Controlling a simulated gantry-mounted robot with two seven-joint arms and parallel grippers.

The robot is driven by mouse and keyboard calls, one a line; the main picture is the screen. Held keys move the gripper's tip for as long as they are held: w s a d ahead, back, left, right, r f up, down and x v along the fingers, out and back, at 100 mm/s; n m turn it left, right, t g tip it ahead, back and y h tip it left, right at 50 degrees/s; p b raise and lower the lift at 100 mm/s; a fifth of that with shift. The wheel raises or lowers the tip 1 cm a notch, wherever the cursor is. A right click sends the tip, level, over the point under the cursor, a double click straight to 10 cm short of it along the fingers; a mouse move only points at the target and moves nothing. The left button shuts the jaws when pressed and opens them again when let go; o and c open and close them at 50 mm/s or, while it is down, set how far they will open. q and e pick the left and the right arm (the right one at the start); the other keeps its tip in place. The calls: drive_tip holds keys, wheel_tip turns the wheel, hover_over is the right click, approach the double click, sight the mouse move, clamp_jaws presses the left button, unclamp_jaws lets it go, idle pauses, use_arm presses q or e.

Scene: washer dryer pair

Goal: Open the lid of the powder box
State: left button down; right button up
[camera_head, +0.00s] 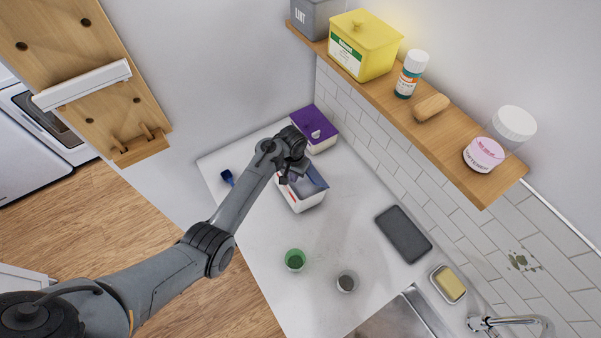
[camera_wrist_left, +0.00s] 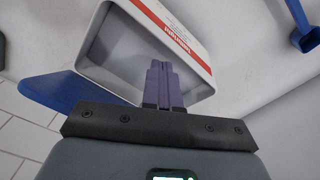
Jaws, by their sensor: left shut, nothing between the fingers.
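The powder box (camera_head: 304,203) is white with red print and stands on the counter. Its blue lid (camera_head: 315,177) is tilted up at the back right in the head view. In the left wrist view the white box (camera_wrist_left: 185,38) shows its open top, and part of the blue lid (camera_wrist_left: 50,93) sticks out at the left. My left gripper (camera_head: 284,180) is over the box. In the wrist view its fingers (camera_wrist_left: 162,72) are together and empty, in front of the opening. The arm hides part of the box and lid. My right gripper is not in view.
A purple-lidded box (camera_head: 317,127) stands just behind. A blue scoop (camera_head: 227,177) lies to the left. A green cup (camera_head: 295,260), a grey cup (camera_head: 347,281) and a dark tray (camera_head: 404,234) are nearer. A wooden shelf (camera_head: 450,160) overhangs the right side.

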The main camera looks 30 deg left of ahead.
sight(315, 169)
use_arm(q)
drive_tip(key=shift+w+d+f+b, duration=0.1)
drive_tip(key=shift+w+d+b, duration=0.55)
drive_tip(key=shift+w+b, duration=0.65)
drive_tip(key=shift+w+d+r+b, duration=0.1)
drive_tip(key=shift+w+d+b, duration=0.6)
drive_tip(key=shift+w+b, duration=0.6)
drive_tip(key=shift+w+d+f+b, duration=0.1)
drive_tip(key=shift+w+d+b, duration=0.55)
drive_tip(key=shift+w+b, duration=0.65)
drive_tip(key=shift+s, duration=0.1)
drive_tip(key=r+p, duration=0.1)
drive_tip(key=p, duration=0.1)
drive_tip(key=s+r+p, duration=0.1)
drive_tip(key=r+p, duration=0.1)
drive_tip(key=shift+a+r+p, duration=0.15)
drive_tip(key=shift+a+p, duration=0.05)
drive_tip(key=shift+p, duration=0.15)
drive_tip(key=shift+r+p, duration=0.6)
drive_tip(key=shift+p, duration=0.2)
drive_tip(key=r+p, duration=0.2)
drive_tip(key=p, duration=0.1)
drive_tip(key=s+r+p, duration=0.1)
drive_tip(key=r+p, duration=0.1)
drive_tip(key=p, duration=0.1)
drive_tip(key=a+r+p, duration=0.1)
drive_tip(key=p, duration=0.2)
drive_tip(key=shift+s+r, duration=0.35)
drive_tip(key=shift+r, duration=0.05)
drive_tip(key=shift+f, duration=0.15)
